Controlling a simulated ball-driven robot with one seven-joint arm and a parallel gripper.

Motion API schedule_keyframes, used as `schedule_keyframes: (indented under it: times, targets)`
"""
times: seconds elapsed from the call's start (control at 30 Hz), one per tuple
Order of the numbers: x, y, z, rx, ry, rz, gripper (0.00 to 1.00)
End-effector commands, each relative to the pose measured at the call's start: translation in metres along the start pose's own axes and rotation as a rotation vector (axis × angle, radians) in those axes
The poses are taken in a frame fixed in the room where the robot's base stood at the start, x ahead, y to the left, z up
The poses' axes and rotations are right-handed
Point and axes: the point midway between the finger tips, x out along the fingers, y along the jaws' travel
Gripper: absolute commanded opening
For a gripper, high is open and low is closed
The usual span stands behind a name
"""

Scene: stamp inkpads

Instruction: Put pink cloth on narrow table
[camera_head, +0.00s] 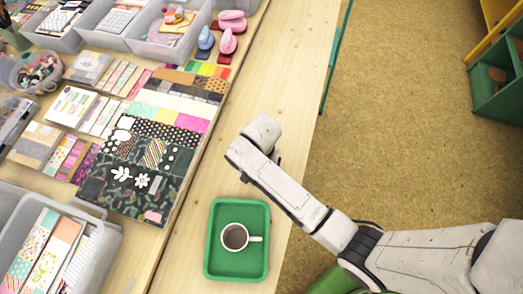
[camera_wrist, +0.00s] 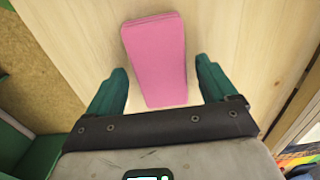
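The pink cloth (camera_wrist: 157,50) is a folded rectangular pad, seen in the wrist view over light wood. It appears to lie flat between my fingers, with a gap on each side. My gripper (camera_wrist: 160,68) is open, its two dark green fingers on either side of the cloth's near part. In the head view the cloth does not show; my arm hides that spot. The narrow table (camera_head: 275,70) is the light wood strip to the right of the crowded table. My gripper's fingers are hidden under my arm's end in the head view, over this strip.
A green tray (camera_head: 212,255) with a mug (camera_head: 234,237) stands on the narrow table, nearer than my gripper. The left table holds patterned papers (camera_head: 120,190), grey bins (camera_head: 165,45) and pink punches (camera_head: 228,42). Bare wood lies beyond my gripper. A green shelf (camera_head: 492,95) stands at right.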

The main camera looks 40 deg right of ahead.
Motion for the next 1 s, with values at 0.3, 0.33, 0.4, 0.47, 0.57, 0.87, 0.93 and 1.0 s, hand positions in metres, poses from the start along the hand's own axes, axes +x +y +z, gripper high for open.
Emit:
schedule_keyframes:
  times: [0.3, 0.33, 0.4, 0.47, 0.57, 0.87, 0.93, 1.0]
  targets:
    - [-0.006, -0.001, 0.0, 0.0, 0.001, -0.002, 0.85]
    - [-0.009, -0.001, 0.0, 0.0, 0.001, -0.003, 0.85]
    - [-0.018, -0.001, -0.001, 0.0, 0.002, -0.003, 0.85]
    - [-0.028, -0.001, -0.001, 0.0, 0.002, -0.004, 0.85]
    - [-0.049, -0.001, -0.001, 0.0, 0.002, -0.004, 0.85]
    - [-0.105, -0.002, -0.001, 0.0, 0.002, -0.004, 0.85]
    - [-0.112, -0.001, -0.001, 0.0, 0.002, -0.003, 0.85]
    - [-0.118, -0.001, 0.0, 0.0, 0.001, -0.001, 0.85]
